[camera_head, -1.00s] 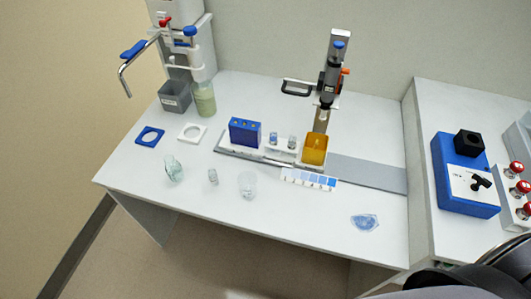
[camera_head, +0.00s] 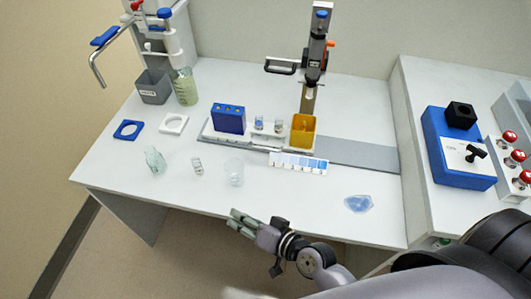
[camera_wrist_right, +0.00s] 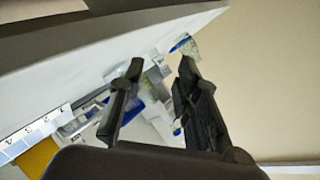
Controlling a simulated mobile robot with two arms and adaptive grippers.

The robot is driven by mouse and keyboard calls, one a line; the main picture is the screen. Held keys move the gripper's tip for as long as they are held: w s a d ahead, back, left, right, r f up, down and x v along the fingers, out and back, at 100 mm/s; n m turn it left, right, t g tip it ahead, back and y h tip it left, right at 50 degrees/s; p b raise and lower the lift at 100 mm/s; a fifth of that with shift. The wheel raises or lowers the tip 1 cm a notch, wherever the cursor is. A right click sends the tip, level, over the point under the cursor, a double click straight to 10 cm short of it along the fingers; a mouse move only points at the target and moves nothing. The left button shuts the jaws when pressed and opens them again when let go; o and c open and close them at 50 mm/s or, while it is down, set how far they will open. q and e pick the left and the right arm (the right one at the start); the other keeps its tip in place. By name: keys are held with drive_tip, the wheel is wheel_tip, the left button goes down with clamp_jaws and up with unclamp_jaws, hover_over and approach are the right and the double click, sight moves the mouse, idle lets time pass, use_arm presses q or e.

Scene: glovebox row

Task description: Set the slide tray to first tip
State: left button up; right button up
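The slide tray (camera_head: 207,133) is a pale, long carrier at the left end of a flat grey rail (camera_head: 355,153). It carries a blue block (camera_head: 229,118), two small vials and a yellow cup (camera_head: 303,131). The yellow cup is near the foot of the upright pipette stand (camera_head: 308,95). My right gripper (camera_head: 233,215) is off the table's front edge, apart from the tray. In the right wrist view its two fingers (camera_wrist_right: 161,66) are spread with nothing held between them. My left gripper is not in view.
A strip of blue shades (camera_head: 299,163) lies before the tray. A clear bottle (camera_head: 155,160), small vial (camera_head: 197,166) and clear cup (camera_head: 234,172) stand at the front left. A bluish clear piece (camera_head: 358,203) lies front right. A blue device (camera_head: 458,150) stands on the right bench.

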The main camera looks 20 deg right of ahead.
drive_tip(key=w+d+m+t+h, duration=0.1)
drive_tip(key=d+m+h, duration=0.2)
drive_tip(key=m, duration=0.2)
drive_tip(key=d+r+m+t+h, duration=0.1)
drive_tip(key=d+m+t+h, duration=0.1)
drive_tip(key=m, duration=0.4)
drive_tip(key=w+d+r+m+t+h, duration=0.1)
drive_tip(key=d+m+h, duration=0.3)
drive_tip(key=d+m, duration=0.1)
drive_tip(key=shift+w+d+r+m+b, duration=0.2)
drive_tip(key=shift+w+m+b, duration=0.15)
drive_tip(key=shift+m, duration=0.05)
drive_tip(key=shift+w+d+f+h, duration=0.1)
drive_tip(key=shift+w+h, duration=0.1)
drive_tip(key=shift+h, duration=0.1)
drive_tip(key=x, duration=1.6)
drive_tip(key=shift+w+r, duration=0.25)
drive_tip(key=shift+w, duration=0.25)
drive_tip(key=shift+c, duration=0.4)
clamp_jaws()
